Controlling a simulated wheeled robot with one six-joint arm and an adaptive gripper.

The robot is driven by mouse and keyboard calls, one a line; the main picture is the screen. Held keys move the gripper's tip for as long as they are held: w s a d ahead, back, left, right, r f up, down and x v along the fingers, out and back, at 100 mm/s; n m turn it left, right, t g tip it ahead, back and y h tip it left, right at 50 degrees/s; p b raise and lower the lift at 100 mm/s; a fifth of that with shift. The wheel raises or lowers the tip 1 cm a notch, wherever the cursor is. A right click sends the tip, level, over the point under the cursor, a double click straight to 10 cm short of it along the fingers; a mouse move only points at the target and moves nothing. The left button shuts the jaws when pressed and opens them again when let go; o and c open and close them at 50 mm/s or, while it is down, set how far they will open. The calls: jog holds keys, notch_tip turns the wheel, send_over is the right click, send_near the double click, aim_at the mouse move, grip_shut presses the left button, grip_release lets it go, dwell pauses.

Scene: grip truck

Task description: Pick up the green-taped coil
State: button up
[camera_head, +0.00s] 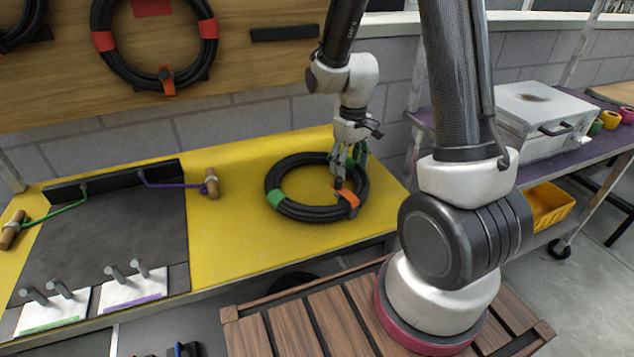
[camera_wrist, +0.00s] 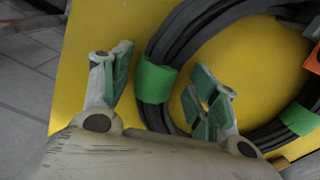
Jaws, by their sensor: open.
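The green-taped coil (camera_head: 295,211) is a black cable ring lying flat on the yellow table top, with green tape bands and an orange one. My gripper (camera_head: 346,170) is over the coil's far right side. In the wrist view, my open gripper (camera_wrist: 160,92) has its two green-padded fingers on either side of the coil's cable bundle (camera_wrist: 184,42), by a green tape band (camera_wrist: 153,80). I cannot tell how far down the fingers reach. Part of the coil is hidden behind my gripper.
A black mat (camera_head: 110,235) with pegs and wooden-handled cords lies at the left of the yellow table (camera_head: 235,240). A red-taped coil (camera_head: 100,40) hangs on the wooden board behind. A silver case (camera_head: 540,105) stands on the purple shelf at right. Yellow table left of the coil is clear.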

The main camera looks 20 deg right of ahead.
grip_shut()
jog(key=shift+w+r, duration=0.1)
jog(key=shift+r, duration=0.05)
